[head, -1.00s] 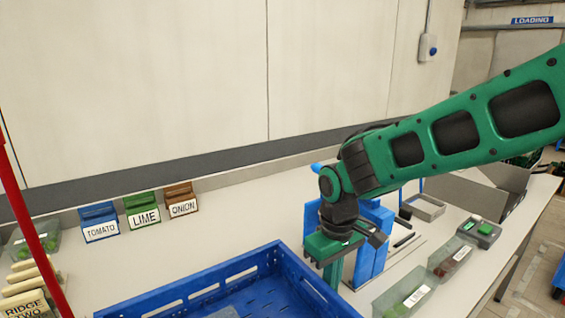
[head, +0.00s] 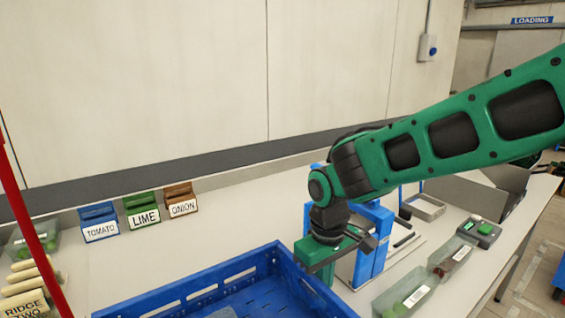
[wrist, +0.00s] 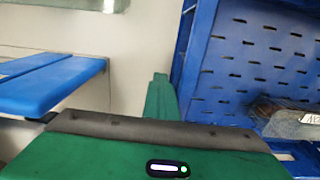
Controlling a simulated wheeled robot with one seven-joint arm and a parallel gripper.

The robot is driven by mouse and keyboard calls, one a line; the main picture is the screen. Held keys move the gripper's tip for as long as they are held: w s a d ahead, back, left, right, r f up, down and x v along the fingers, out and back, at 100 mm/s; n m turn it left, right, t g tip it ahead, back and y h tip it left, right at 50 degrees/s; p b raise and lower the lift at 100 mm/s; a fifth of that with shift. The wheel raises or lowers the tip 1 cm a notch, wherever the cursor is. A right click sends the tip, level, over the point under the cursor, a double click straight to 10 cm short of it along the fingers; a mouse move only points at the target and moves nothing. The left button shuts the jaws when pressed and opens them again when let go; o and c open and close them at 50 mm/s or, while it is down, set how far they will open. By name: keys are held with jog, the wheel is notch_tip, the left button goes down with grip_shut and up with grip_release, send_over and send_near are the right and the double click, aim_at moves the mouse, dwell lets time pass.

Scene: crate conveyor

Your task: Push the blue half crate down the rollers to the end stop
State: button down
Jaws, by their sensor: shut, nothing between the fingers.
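The blue crate (head: 200,287) fills the bottom middle of the head view, cut off by the lower edge, with a slotted floor and walls. A grey object lies inside it. My gripper (head: 326,272) points down just outside the crate's right wall. Its green fingers (wrist: 158,95) are together and empty, close beside the crate's edge in the wrist view. I cannot tell whether they touch it. The rollers and end stop are not clearly visible.
A blue stand (head: 374,240) is close behind and right of my gripper. Tomato (head: 99,224), lime (head: 142,210) and onion (head: 181,200) label blocks stand along the wall. Clear tubs (head: 405,295) are at right. A red post (head: 30,220) crosses the left.

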jog(key=shift+s+a, duration=2.75)
jog(key=shift+a, duration=1.35)
jog(key=shift+s+a, duration=2.7)
jog(key=shift+a, duration=1.4)
jog(key=shift+s+a, duration=2.75)
jog(key=shift+a, duration=1.35)
notch_tip(320, 180, up, 12)
jog(key=w+d, duration=0.1)
jog(key=d, duration=0.1)
jog(key=shift+w+d, duration=0.3)
jog(key=shift+w, duration=0.1)
